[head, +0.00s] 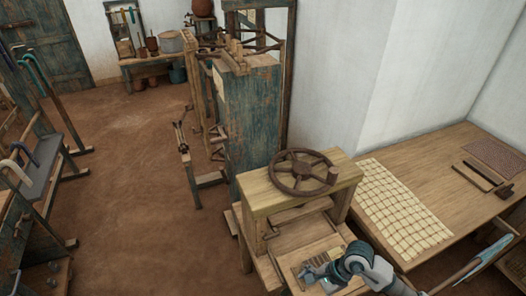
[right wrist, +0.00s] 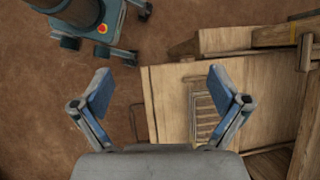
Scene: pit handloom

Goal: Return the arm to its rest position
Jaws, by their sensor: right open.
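My right arm comes in from the bottom right of the head view. Its right gripper (head: 314,272) is over the low front board of the wooden stand with the wheel. In the right wrist view the right gripper (right wrist: 160,92) has its two blue-padded fingers spread wide, with nothing between them. Below it lie the edge of a pale wooden board (right wrist: 172,112) and brown floor. A slatted rack (right wrist: 203,112) on the board shows behind the right finger. I cannot tell the exact height above the board. My left gripper is not in view.
The wooden stand (head: 258,190) carries a dark spoked wheel (head: 302,172). A table (head: 440,165) with a checked cloth (head: 400,212) stands at the right. A blue-green loom frame (head: 255,110) stands behind. Racks with canes line the left. The earthen floor (head: 120,170) between is open.

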